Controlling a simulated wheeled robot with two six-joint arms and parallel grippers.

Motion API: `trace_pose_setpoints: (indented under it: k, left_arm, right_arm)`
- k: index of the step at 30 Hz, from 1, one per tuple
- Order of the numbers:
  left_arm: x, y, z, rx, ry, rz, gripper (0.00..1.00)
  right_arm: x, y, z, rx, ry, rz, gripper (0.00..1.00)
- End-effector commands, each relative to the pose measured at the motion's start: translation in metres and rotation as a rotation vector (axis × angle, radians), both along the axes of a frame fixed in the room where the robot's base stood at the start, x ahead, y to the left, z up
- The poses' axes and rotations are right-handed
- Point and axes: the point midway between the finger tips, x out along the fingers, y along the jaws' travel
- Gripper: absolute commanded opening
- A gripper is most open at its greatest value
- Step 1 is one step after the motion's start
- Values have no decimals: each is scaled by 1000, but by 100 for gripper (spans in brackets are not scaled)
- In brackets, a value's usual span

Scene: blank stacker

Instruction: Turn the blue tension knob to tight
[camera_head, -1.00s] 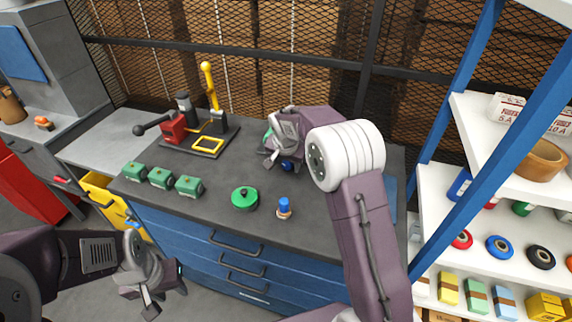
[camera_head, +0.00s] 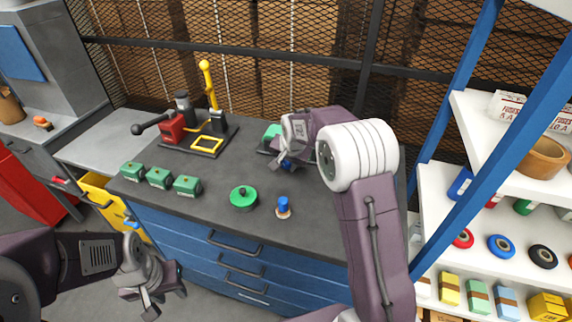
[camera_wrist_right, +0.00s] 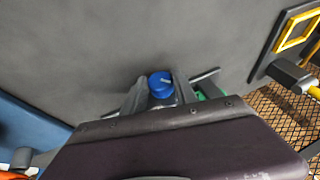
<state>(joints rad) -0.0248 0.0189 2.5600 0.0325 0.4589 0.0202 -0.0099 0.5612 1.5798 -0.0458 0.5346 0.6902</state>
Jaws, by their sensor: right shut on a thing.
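The blue knob (camera_head: 286,165) shows in the head view at the front of a green device (camera_head: 271,132) on the dark workbench, partly covered by my gripper. My right gripper (camera_head: 287,162) is shut on the blue knob. In the right wrist view the blue knob (camera_wrist_right: 160,83) sits between the two fingers (camera_wrist_right: 160,95), with a pale mark on its face. The green body (camera_wrist_right: 208,91) is mostly hidden there, and any tight marking cannot be read. My left gripper (camera_head: 166,300) is open and empty, low in front of the bench.
A green round piece (camera_head: 243,198) and a blue-topped piece (camera_head: 283,206) stand on the bench front. Several green blocks (camera_head: 159,178) are at the left, with a red and yellow lever press (camera_head: 190,128) behind. A shelf (camera_head: 480,206) stands right.

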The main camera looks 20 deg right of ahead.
Motion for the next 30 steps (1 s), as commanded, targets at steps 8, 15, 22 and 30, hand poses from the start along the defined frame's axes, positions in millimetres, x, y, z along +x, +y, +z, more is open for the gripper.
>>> trace_pose_setpoints:
  k: [8,15,22,30]
  left_arm:
    - [0,0,0,0,0,0,36]
    - [0,0,0,0,0,0,36]
    - [0,0,4,0,0,0,36]
    - [0,0,6,0,0,0,36]
  right_arm:
    - [0,0,0,0,1,0,56]
    - [0,0,2,-1,1,1,56]
    - [-18,1,40,-1,-4,1,56]
    - [-39,2,78,0,0,1,56]
